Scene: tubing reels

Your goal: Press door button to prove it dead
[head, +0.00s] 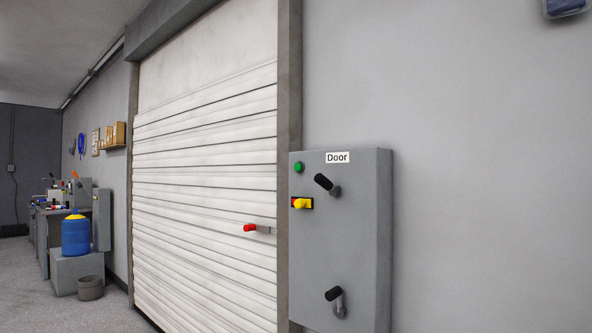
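A grey control box (372,240) with a white "Door" label (338,157) is on the wall right of the roller door. A round green button (299,168) is at its upper left. Below the button is a yellow knob (300,203) on a dark plate with yellow marks. A black-handled lever (327,184) sits to the right of the button, tilted up to the left. A second black-handled lever (335,298) is low on the box. The white slatted roller door (200,200) looks closed, though its bottom edge is partly out of view. My gripper is not in view.
A red-tipped handle (255,229) sticks out at the door's right side. At the far left are a blue drum (76,237) with a yellow top on a grey block, a grey bin (91,288) and a cluttered bench (45,222). The floor (60,315) at lower left is clear.

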